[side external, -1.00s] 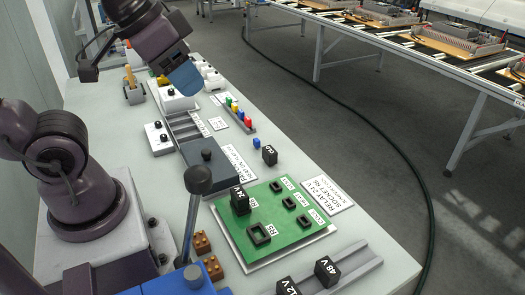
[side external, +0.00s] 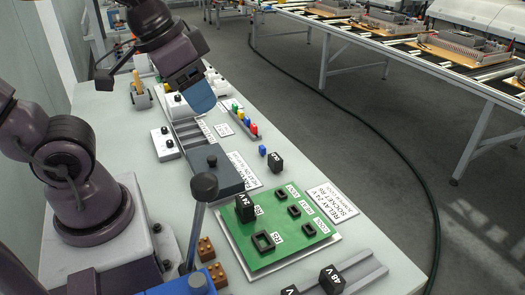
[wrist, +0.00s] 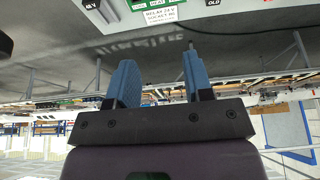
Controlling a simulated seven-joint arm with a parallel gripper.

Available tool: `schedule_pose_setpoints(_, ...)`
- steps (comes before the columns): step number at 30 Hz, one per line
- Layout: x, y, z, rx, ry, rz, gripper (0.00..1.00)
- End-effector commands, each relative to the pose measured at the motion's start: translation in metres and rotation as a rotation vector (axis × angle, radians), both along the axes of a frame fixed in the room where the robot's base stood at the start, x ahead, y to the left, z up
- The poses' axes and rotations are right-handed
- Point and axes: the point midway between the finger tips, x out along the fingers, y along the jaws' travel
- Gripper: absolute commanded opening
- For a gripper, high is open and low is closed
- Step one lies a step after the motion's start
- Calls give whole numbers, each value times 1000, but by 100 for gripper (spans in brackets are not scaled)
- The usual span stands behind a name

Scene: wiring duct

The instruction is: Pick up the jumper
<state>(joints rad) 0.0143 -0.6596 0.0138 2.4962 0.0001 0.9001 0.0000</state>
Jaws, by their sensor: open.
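No part in view is labelled as a jumper, so I cannot tell for certain which one it is. A small blue piece (side external: 262,150) lies alone on the bench beside the black relay marked OLD (side external: 275,162). Several small coloured pieces (side external: 240,118) stand in a row on a strip farther back. My gripper (side external: 202,98) is above the bench near the coloured row, tilted, with blue fingers. In the wrist view, its two fingers (wrist: 160,80) stand apart with nothing between them.
A green board (side external: 270,228) with black sockets and a 24 V relay (side external: 245,207) lies on the bench. A grey duct (side external: 212,168) and an upright lever (side external: 203,188) stand left of it. A rail (side external: 360,270) with black relays is at the front. A conveyor stands beyond the aisle.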

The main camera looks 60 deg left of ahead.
Motion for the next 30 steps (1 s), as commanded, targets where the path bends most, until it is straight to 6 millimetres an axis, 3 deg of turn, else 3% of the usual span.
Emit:
schedule_pose_setpoints(7, 41, 15, -37, -47, 215, 87, 47)
schedule_pose_setpoints(14, 89, 43, -79, -68, 346, 326, 47)
schedule_pose_setpoints(22, 140, 92, -146, -10, 412, 715, 47)
schedule_pose_setpoints(30, 182, 153, -207, 103, 309, 1136, 47)
